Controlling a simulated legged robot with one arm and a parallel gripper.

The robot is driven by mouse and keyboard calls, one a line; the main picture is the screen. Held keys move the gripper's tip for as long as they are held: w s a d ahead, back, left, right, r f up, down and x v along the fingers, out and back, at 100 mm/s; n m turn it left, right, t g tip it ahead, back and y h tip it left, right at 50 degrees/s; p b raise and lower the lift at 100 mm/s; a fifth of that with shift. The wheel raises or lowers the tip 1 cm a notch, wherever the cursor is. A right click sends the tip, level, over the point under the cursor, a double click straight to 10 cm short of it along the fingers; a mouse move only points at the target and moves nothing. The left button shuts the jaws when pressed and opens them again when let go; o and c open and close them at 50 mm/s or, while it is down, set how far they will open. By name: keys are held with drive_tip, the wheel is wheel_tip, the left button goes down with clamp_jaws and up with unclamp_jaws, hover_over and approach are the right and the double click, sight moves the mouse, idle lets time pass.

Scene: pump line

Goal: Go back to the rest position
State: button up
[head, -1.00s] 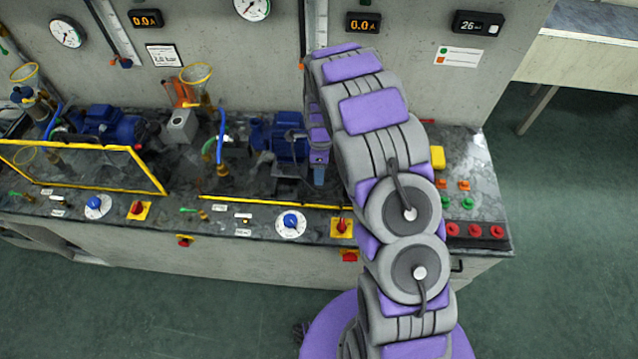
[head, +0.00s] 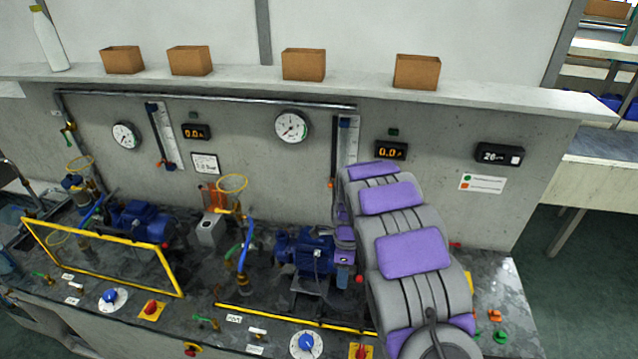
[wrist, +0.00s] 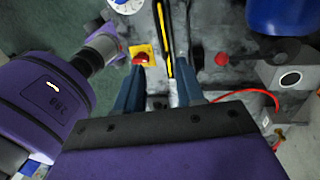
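My gripper (head: 343,278) hangs over the bench (head: 495,280), just right of the right blue pump (head: 312,252). Its upper part is purple and its fingertips blue-grey; my arm hides part of the bench to its right. In the wrist view my gripper (wrist: 160,88) has its two fingers apart, with nothing held between them. A yellow bar (wrist: 163,45) and the dark bench top show beyond the gap. A red switch on a yellow plate (wrist: 142,55) lies beyond the left finger.
A blue-handled valve (head: 246,245) stands left of the right pump. A wall with gauges (head: 292,127) rises behind, topped by a shelf (head: 220,80) with boxes. Open floor (head: 590,270) lies to the right.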

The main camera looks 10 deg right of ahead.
drive_tip(key=shift+r, duration=0.1)
drive_tip(key=s+r+n+b, duration=0.3)
drive_tip(key=s+r+n, duration=0.7)
drive_tip(key=s+r, duration=0.6)
drive_tip(key=s+f+n+b, duration=0.1)
drive_tip(key=s+n, duration=1)
drive_tip(key=s, duration=1.1)
drive_tip(key=shift+s+n+h+b, duration=0.2)
drive_tip(key=shift+n+h+b, duration=0.15)
drive_tip(key=shift+b, duration=0.35)
